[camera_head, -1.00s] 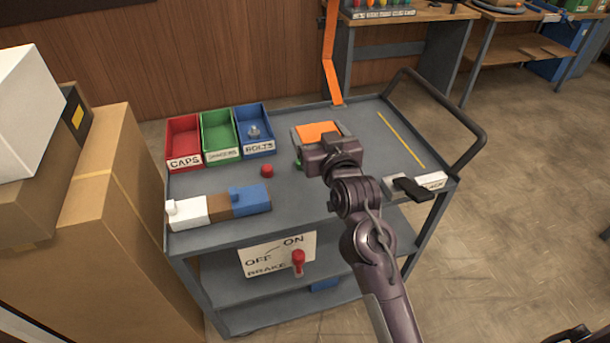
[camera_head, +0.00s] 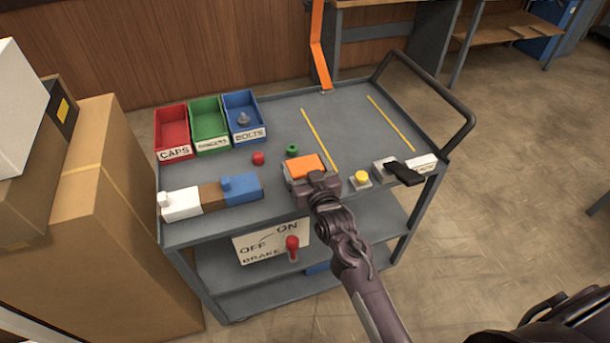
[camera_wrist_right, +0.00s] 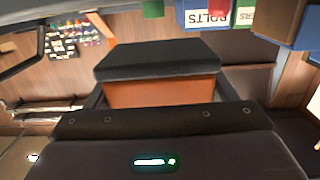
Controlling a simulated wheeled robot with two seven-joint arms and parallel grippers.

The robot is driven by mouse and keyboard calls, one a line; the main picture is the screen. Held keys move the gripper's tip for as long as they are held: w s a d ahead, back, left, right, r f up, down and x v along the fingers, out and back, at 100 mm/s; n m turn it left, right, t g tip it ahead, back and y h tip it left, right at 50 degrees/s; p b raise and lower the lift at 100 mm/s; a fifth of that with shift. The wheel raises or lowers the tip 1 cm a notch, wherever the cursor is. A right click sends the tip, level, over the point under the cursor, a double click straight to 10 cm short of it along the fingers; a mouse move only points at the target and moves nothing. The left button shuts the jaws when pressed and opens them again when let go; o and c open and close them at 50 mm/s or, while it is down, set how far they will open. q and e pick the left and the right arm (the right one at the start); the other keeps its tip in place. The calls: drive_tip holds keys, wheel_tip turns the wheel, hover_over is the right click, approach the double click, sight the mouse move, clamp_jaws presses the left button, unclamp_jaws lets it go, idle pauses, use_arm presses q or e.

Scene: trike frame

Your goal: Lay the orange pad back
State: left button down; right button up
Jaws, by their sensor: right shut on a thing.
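The orange pad (camera_head: 305,166) is between the fingers of my right gripper (camera_head: 306,171), which is shut on it. In the head view they are over the front middle of the grey cart top (camera_head: 240,185), left of a yellow button (camera_head: 361,177). I cannot tell how high the pad is above the top. In the right wrist view the pad's orange face (camera_wrist_right: 160,93) shows below a dark block (camera_wrist_right: 155,58), between dark finger edges. My left gripper is not in view.
Red (camera_head: 172,131), green (camera_head: 208,125) and blue (camera_head: 243,115) bins stand at the back left. A white, brown and blue block row (camera_head: 212,197) lies front left. A black lever (camera_head: 404,173) is at the right. Bare surface lies between two yellow lines.

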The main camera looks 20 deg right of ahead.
sight(305, 176)
drive_tip(key=shift+f, duration=1.7)
drive_tip(key=shift+f, duration=0.1)
drive_tip(key=o, duration=0.9)
drive_tip(key=shift+s, duration=0.1)
drive_tip(key=shift+s+d+r+b, duration=0.1)
drive_tip(key=shift+s+r+b, duration=0.05)
drive_tip(key=shift+s, duration=1.8)
drive_tip(key=shift+s+d+r+b, duration=0.1)
drive_tip(key=shift+s+r, duration=0.1)
drive_tip(key=shift+s, duration=1.8)
drive_tip(key=shift+s+r+b, duration=0.15)
drive_tip(key=shift+s, duration=1.8)
